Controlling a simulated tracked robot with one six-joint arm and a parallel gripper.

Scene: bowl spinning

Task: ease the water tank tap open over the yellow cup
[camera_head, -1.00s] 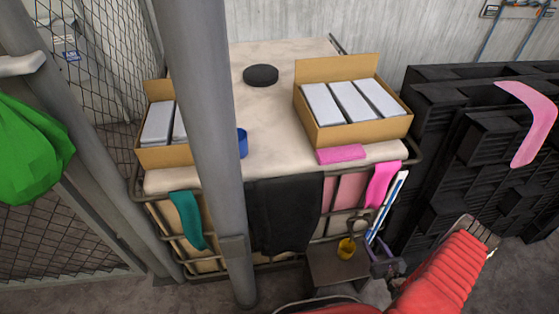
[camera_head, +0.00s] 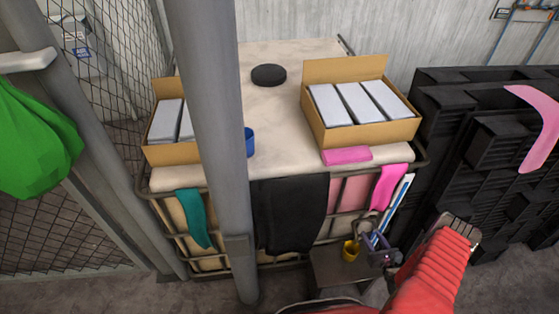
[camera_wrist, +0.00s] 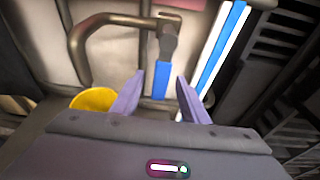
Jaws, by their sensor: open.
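The water tank (camera_head: 290,55) is a pale block in a metal cage. Its tap (camera_wrist: 168,40), a dark grey curved fitting with a blue lever (camera_wrist: 161,82), is at the top middle of the wrist view. The yellow cup (camera_head: 350,252) stands on a small dark stand (camera_head: 335,272) below the tap. It also shows in the wrist view (camera_wrist: 93,98), left of my gripper and partly hidden by it. My purple gripper (camera_wrist: 160,98) is open, with the blue lever in line between its fingertips. I cannot tell whether either finger touches it. It also shows in the head view (camera_head: 377,247).
A blue and white strip (camera_wrist: 222,45) stands just right of my gripper. A black cloth (camera_head: 290,212) hangs on the tank front; black crates (camera_head: 450,140) stand at right.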

